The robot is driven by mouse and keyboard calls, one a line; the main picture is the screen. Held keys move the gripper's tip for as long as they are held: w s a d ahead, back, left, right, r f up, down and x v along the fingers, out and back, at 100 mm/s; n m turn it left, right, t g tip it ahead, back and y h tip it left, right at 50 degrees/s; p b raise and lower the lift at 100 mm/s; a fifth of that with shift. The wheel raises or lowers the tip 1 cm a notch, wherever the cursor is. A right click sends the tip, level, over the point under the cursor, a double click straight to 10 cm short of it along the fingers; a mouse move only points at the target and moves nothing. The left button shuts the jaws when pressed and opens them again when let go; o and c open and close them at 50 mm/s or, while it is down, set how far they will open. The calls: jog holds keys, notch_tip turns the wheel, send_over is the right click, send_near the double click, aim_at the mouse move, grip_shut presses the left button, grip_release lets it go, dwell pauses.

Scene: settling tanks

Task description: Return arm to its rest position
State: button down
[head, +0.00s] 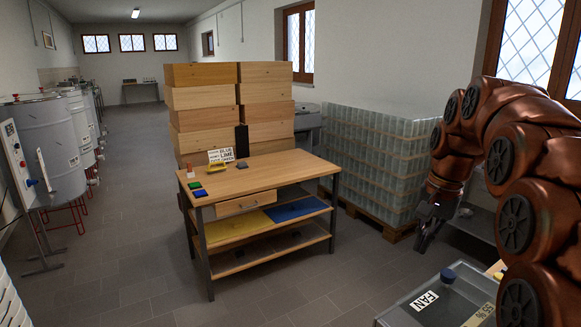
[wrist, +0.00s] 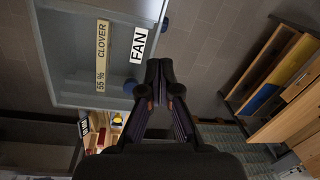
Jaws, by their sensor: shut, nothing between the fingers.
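My copper-coloured arm (head: 520,165) comes in from the right edge of the head view and bends over, with its end hanging down. My gripper (head: 428,232) points downward in front of the pallet of jars, above and behind a grey box with a FAN label. In the wrist view my gripper (wrist: 160,70) has its fingertips together with nothing between them. The grey box (head: 405,310) stands at the lower right, with a blue knob on top; it also shows in the wrist view (wrist: 75,85) with FAN and CLOVER 55 % labels.
A wooden workbench (head: 265,180) with small coloured items, a sign and lower shelves stands mid-floor. Stacked wooden boxes (head: 205,100) stand behind it. A pallet of glass jars (head: 375,155) is at right. Metal tanks (head: 45,150) line the left wall. The tiled aisle between is clear.

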jog(key=s+a+f+n, duration=0.2)
jog(key=s+f, duration=0.3)
jog(key=s, duration=0.6)
jog(key=s+a+f+n+g, duration=0.1)
jog(key=s+a+f+n, duration=0.2)
jog(key=s, duration=0.8)
jog(key=s+a+f+n+g+h, duration=0.1)
jog(key=s+a+f+n, duration=0.2)
jog(key=s+f, duration=0.4)
jog(key=s+a, duration=0.1)
jog(key=s, duration=0.3)
jog(key=shift+f, duration=0.4)
